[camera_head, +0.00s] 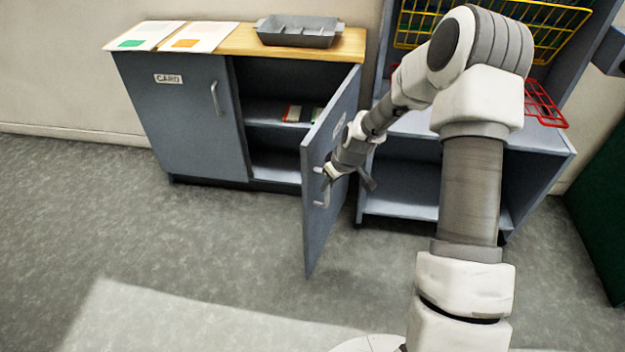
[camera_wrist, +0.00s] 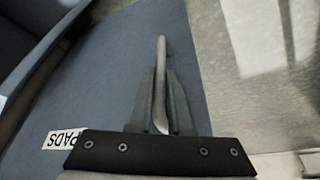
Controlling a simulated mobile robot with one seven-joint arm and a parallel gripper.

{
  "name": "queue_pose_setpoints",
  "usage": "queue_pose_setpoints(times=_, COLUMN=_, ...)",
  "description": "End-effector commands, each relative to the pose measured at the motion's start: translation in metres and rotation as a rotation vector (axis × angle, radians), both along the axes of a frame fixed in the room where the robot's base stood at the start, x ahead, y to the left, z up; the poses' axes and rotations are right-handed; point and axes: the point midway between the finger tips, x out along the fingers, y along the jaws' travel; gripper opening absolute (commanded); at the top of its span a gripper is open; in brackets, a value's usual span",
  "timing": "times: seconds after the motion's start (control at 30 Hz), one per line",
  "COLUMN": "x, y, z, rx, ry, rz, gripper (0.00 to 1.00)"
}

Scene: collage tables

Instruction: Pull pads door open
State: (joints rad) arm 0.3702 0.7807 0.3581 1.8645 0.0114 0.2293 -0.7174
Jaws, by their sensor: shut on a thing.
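The pads door (camera_head: 321,196) is a blue-grey cabinet door standing well open, swung out to the right of its compartment. It also fills the middle of the wrist view (camera_wrist: 95,92), with its PADS label (camera_wrist: 64,139) at the lower left. The door's silver bar handle (camera_head: 322,188) runs upright near its free edge. My gripper (camera_head: 330,175) is at the handle; in the wrist view its two fingers (camera_wrist: 160,105) are shut on either side of the handle (camera_wrist: 160,70). In the head view my wrist partly covers the door's far side.
The card door (camera_head: 185,115) is closed on the left. The open compartment (camera_head: 270,140) shows a shelf with some coloured items. A grey tray (camera_head: 298,31) and papers lie on the wooden top. An open shelf unit (camera_head: 405,188) stands close on the right. The floor (camera_head: 200,240) in front is clear.

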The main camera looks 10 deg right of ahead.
Motion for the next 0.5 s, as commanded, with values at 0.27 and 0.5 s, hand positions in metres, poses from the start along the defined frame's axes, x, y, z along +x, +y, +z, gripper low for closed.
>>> queue_pose_setpoints(times=0.27, x=-0.013, y=-0.061, z=0.004, rx=-0.003, ry=-0.014, rz=0.111, gripper=0.00)
queue_pose_setpoints(times=0.5, x=-0.023, y=-0.097, z=0.003, rx=-0.003, ry=-0.015, rz=0.202, gripper=0.00)
